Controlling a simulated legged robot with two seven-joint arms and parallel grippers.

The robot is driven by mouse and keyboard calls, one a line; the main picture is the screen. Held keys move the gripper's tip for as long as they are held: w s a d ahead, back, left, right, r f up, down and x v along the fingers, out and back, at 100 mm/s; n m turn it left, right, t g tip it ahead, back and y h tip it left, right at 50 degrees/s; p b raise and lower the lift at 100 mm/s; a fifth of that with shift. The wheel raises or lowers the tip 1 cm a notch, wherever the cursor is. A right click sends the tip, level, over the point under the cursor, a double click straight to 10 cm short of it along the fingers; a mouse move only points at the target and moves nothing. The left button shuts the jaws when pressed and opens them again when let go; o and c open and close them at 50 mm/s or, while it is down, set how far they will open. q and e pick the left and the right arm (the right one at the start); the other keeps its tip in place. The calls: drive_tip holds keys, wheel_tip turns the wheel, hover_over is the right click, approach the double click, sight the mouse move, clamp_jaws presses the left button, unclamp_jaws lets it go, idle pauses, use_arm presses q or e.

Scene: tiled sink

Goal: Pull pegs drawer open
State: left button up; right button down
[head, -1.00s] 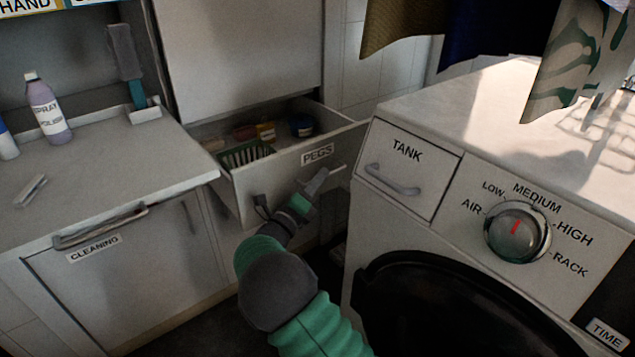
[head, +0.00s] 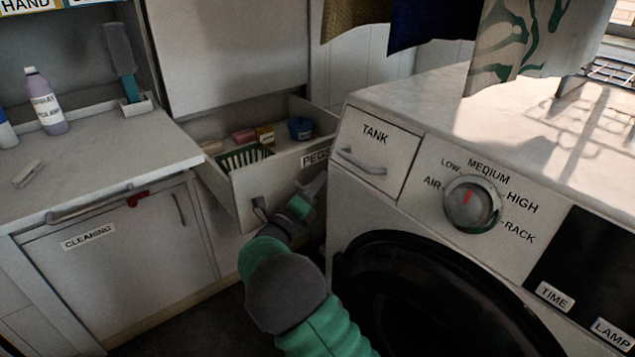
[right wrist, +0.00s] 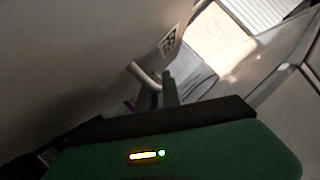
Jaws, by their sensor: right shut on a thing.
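The white pegs drawer (head: 275,185) stands open below a tall cabinet panel in the head view. Its PEGS label (head: 317,157) is partly cut off by the washing machine's edge. Inside are a green basket (head: 245,157), a blue tub (head: 300,128) and small coloured items. My right gripper (head: 312,187) is at the drawer front, shut on the drawer's handle, which it mostly hides there. The right wrist view shows the handle (right wrist: 143,76) at my dark fingers (right wrist: 163,92), with the label beyond. My left gripper is not in view.
The washing machine (head: 400,110) stands close to the drawer's right side. A small red thing (head: 138,198) shows by that cabinet's handle. Cloths (head: 435,22) hang above.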

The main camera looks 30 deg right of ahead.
drive_tip(key=c, duration=1.9)
unclamp_jaws()
drive_tip(key=shift+s+d, duration=0.15)
drive_tip(key=shift+d, duration=0.15)
drive_tip(key=shift+c, duration=0.2)
drive_tip(key=shift+o, duration=0.7)
drive_tip(key=shift+d+f, duration=0.1)
drive_tip(key=shift+f, duration=0.05)
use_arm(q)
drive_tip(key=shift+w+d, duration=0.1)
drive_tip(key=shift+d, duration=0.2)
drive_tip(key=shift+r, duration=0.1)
